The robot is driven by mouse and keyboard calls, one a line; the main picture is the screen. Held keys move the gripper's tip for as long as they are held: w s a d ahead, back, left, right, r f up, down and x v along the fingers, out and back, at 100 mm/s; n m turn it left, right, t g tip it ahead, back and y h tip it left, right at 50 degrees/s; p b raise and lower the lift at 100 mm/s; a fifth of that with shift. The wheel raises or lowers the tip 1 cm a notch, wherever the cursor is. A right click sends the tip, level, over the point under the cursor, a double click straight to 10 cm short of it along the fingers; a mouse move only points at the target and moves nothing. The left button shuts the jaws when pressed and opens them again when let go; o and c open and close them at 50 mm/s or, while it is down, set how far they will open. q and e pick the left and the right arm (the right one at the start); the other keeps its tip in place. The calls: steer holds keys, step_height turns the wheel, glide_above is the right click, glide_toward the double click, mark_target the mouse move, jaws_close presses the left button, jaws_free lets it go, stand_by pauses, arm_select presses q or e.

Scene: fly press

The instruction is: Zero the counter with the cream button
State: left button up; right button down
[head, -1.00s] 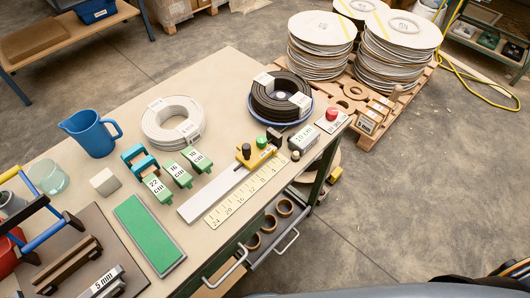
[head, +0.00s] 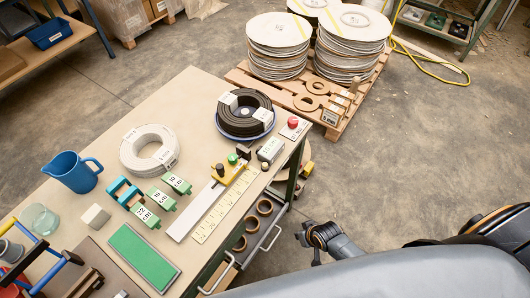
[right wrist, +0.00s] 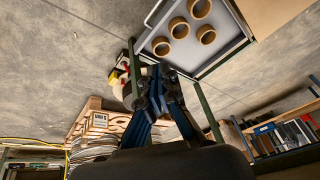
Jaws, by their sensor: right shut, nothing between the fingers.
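The counter (head: 271,149) is a small grey box with a labelled face at the right end of the workbench. A small cream button (head: 265,166) sits at its near left side, close to the bench edge. My right gripper (head: 305,232) hangs over the floor, in front of the bench and lower right of the counter, touching nothing. In the right wrist view its blue fingers (right wrist: 163,72) are together and empty. The counter and the button cannot be made out in the right wrist view. My left gripper is not in view.
A red push button (head: 293,123) is beyond the counter. A measuring rule (head: 222,207) and a stop with a yellow block (head: 219,171) lie to its left. An open drawer (head: 262,225) with several brown rings juts out below.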

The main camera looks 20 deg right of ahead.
steer(key=w+a+r+y+p, duration=0.1)
steer(key=w+a+r+p, duration=0.2)
steer(key=r, duration=0.6)
steer(key=w+a+r+t+y+p, duration=0.15)
steer(key=w+r, duration=0.25)
steer(key=r, duration=0.6)
steer(key=w+a+r+y+p, duration=0.1)
steer(key=w+a+r+p, duration=0.2)
steer(key=r, duration=0.6)
arm_select(q)
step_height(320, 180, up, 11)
steer(key=p, duration=0.2)
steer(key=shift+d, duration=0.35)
arm_select(e)
step_height(320, 180, up, 8)
steer(key=m+y, duration=0.1)
steer(key=y, duration=0.1)
glide_above(265, 166)
steer(key=shift+d+f+t+h, duration=0.15)
steer(key=shift+d+t+h, duration=0.1)
steer(key=shift+d+t, duration=0.2)
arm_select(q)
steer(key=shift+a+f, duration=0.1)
